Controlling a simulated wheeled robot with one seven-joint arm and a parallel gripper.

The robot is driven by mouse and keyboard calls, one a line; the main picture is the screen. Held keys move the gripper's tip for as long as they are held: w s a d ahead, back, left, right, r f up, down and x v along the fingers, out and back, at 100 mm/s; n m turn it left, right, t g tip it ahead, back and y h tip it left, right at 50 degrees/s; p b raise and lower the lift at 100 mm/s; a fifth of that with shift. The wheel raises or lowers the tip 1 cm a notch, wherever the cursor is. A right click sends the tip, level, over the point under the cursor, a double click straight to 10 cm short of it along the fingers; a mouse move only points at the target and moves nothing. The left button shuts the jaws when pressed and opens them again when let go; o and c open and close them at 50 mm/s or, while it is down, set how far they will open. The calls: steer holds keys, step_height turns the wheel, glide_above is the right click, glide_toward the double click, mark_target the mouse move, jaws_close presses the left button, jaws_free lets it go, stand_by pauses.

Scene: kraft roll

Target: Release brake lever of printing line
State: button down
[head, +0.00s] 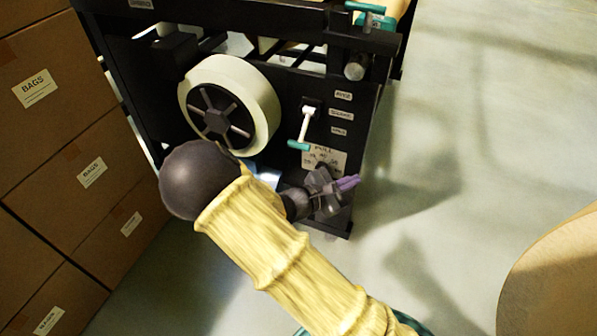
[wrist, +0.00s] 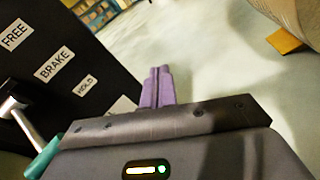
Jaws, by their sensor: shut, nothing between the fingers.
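The brake lever (head: 304,127) is a light metal arm with a teal grip, mounted on the black side panel of the printing line (head: 350,145). It hangs downward, tilted slightly left, with its grip at the lower end. In the wrist view the lever (wrist: 15,108) is at the left edge, its teal grip beside my gripper's body. Labels FREE (wrist: 14,34), BRAKE (wrist: 54,65) and HOLD (wrist: 85,86) run down the panel. My gripper (head: 348,183) has purple fingers, shut and empty, below and right of the lever. The fingers (wrist: 157,87) also show in the wrist view, apart from the lever.
A white roll with a dark hub (head: 228,105) sits left of the lever. Stacked cardboard boxes (head: 60,150) stand at the left. A large brown roll (head: 555,280) is at the lower right. The pale floor (head: 470,130) right of the machine is clear.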

mark_target(303, 132)
steer(key=w+a+f+n+t+y+b, duration=0.2)
steer(key=a+f+n+t+y+b, duration=0.1)
steer(key=a, duration=0.5)
steer(key=w+a+f+n+t+y+b, duration=0.2)
steer(key=a+f+n+t+y+b, duration=0.1)
steer(key=a+f+n+t+b, duration=0.2)
steer(key=a+n+t, duration=0.2)
steer(key=a, duration=0.1)
steer(key=shift+a+n, duration=0.15)
steer(key=shift+n, duration=0.15)
steer(key=shift+w+b, duration=0.15)
steer(key=shift+b, duration=0.15)
steer(key=b+x, duration=0.5)
steer(key=x, duration=0.5)
steer(key=shift+s+a+r+b, duration=0.2)
steer(key=shift+s+r+b, duration=0.3)
steer(key=shift+r, duration=0.4)
steer(key=shift+s+a+r+b, duration=0.25)
steer(key=shift+s+r+b, duration=0.15)
steer(key=shift+s+r, duration=0.35)
